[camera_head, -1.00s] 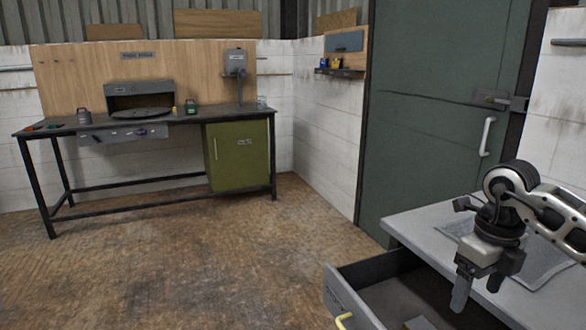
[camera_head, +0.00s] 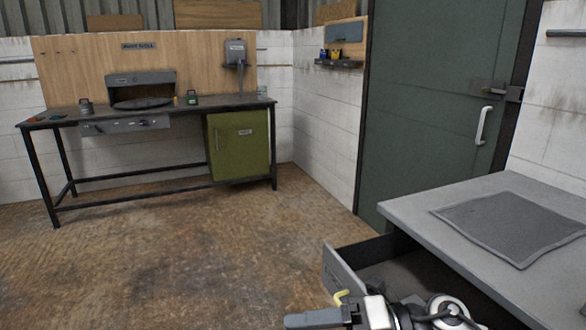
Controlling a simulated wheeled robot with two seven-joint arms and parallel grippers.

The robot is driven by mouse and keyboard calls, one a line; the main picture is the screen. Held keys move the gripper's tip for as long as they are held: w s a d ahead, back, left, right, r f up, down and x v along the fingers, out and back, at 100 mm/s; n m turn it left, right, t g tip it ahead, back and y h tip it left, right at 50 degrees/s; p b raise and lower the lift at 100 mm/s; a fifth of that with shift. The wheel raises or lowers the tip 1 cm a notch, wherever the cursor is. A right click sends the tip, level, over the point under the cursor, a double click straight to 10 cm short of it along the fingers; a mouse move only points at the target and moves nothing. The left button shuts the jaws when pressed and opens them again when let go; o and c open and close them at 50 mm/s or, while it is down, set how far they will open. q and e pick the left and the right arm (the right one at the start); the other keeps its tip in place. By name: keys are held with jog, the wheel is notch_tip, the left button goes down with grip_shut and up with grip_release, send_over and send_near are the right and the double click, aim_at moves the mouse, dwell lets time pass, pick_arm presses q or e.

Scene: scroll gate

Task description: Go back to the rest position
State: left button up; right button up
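My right gripper (camera_head: 318,318) is low at the bottom edge of the head view, in front of the open drawer (camera_head: 342,270) of the grey table. One grey finger points left; the rest of the gripper is cut off by the frame, so its opening cannot be judged. I see nothing held in the visible part. A yellow handle (camera_head: 340,297) shows just above the gripper, at the drawer's front; whether they touch is unclear. My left gripper is not in view.
The grey table (camera_head: 430,207) with a dark mat (camera_head: 510,228) stands at right. A green door (camera_head: 430,100) is behind it. A workbench (camera_head: 200,109) with a green cabinet (camera_head: 238,146) stands at the back left. The floor between is clear.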

jog(key=w+d+f+m+t+h, duration=0.1)
jog(key=d+f+m+t+h, duration=0.25)
jog(key=m+t, duration=0.8)
jog(key=w+d+f+m+t+h, duration=0.15)
jog(key=d+m+t+h, duration=0.35)
jog(key=m, duration=1.1)
jog(key=s+d+f+m+g+h, duration=0.3)
jog(key=s+f+m+g+h, duration=0.2)
jog(key=s+f+m, duration=0.4)
jog(key=s+f, duration=0.3)
jog(key=f, duration=0.3)
jog(key=shift+g, duration=0.35)
jog(key=shift+f, duration=0.1)
jog(key=shift+c, duration=0.4)
